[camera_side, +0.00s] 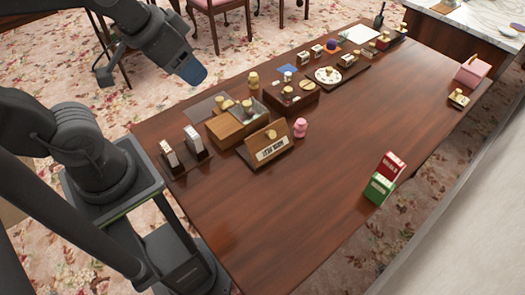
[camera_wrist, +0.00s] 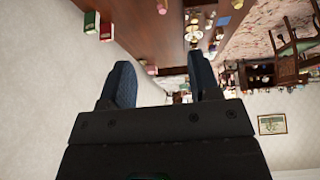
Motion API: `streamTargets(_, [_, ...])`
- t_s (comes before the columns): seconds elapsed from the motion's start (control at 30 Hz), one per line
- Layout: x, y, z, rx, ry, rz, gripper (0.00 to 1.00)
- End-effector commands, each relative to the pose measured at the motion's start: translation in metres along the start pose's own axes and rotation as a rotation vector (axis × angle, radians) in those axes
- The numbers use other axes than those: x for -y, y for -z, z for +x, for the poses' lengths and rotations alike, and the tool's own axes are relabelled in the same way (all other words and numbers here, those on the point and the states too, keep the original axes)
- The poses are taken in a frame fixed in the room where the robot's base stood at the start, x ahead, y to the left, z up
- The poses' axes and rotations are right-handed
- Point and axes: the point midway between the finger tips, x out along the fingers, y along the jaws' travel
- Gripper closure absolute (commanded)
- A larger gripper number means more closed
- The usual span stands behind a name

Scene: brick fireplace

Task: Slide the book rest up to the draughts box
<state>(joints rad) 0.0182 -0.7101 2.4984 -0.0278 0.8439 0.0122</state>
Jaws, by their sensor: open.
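The book rest (camera_side: 268,148) looks like the tilted wooden stand with a pale lettered panel and a small brass-coloured knob, standing on the table's near-left part. Just behind it and to its left is a low wooden box (camera_side: 229,129) with a knobbed top; it may be the draughts box, but I cannot be sure. A narrow gap seems to lie between them. Another dark wooden box (camera_side: 290,97) with round pieces on top stands farther back. My gripper (camera_side: 192,72) is high beyond the table's left edge, away from both. In the wrist view my gripper (camera_wrist: 162,78) is open and empty.
A pink figure (camera_side: 300,127) stands close to the book rest's right. Two white-faced blocks (camera_side: 181,146) stand at the left edge. Red (camera_side: 391,165) and green (camera_side: 379,188) boxes stand at the near right edge. The table's middle (camera_side: 350,125) is clear.

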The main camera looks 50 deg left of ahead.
Motion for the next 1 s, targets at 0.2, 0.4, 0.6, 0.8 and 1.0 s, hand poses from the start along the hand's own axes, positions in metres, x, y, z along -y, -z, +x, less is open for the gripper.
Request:
streamTargets(0.2, [-0.037, 0.036, 0.039, -0.067, -0.122, 0.025, 0.43])
streamTargets(0.4, [-0.073, 0.065, 0.087, -0.154, -0.19, 0.008, 0.43])
streamTargets(0.6, [-0.098, 0.079, 0.139, -0.234, -0.172, -0.021, 0.43])
streamTargets(0.8, [-0.111, 0.074, 0.194, -0.31, -0.07, -0.027, 0.43])
streamTargets(1.0, [-0.109, 0.053, 0.244, -0.389, 0.104, 0.018, 0.43])
